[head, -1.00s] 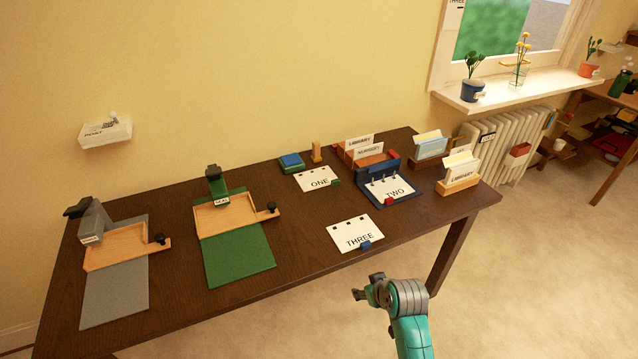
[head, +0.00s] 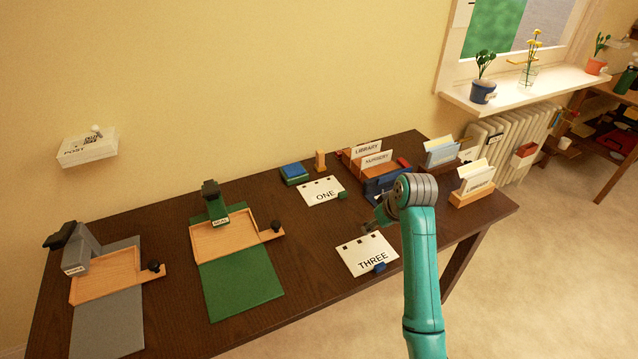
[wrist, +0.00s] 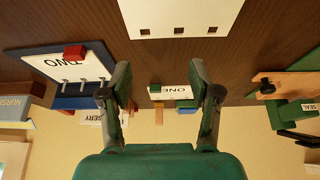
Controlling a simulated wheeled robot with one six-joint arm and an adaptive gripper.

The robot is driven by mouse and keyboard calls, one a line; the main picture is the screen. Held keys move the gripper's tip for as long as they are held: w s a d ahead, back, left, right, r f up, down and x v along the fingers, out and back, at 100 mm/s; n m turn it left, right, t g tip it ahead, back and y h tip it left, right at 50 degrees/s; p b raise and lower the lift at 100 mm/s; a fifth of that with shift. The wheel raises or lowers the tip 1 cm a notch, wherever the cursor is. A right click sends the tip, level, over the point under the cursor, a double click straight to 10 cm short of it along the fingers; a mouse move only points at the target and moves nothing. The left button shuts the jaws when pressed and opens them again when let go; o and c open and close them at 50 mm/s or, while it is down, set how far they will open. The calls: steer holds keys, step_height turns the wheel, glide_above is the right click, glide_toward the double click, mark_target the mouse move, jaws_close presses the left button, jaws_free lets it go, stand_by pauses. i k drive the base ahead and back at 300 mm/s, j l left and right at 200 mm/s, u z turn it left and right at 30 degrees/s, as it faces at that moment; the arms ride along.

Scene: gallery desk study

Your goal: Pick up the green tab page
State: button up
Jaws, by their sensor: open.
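The green tab page is a white card marked ONE (head: 320,190) with a small green tab (head: 343,195) at its lower right corner. It lies flat on the dark desk. In the wrist view, which is upside down, the page (wrist: 178,93) shows between the two fingers, farther off, with its tab (wrist: 155,87). My gripper (head: 377,219) is over the desk, to the right of and nearer than the page, apart from it. In the wrist view my gripper (wrist: 160,82) is open, with nothing between its fingers.
The page THREE (head: 366,252) with a blue tab lies nearer. The page TWO (wrist: 76,63) with a red tab sits on a blue ringed binder (wrist: 30,50). A wooden peg (head: 320,161), blue-green block (head: 294,173) and card holders stand behind. A green mat (head: 240,285) lies left.

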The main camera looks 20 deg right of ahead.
mark_target(314, 194)
steer(key=i, duration=0.95)
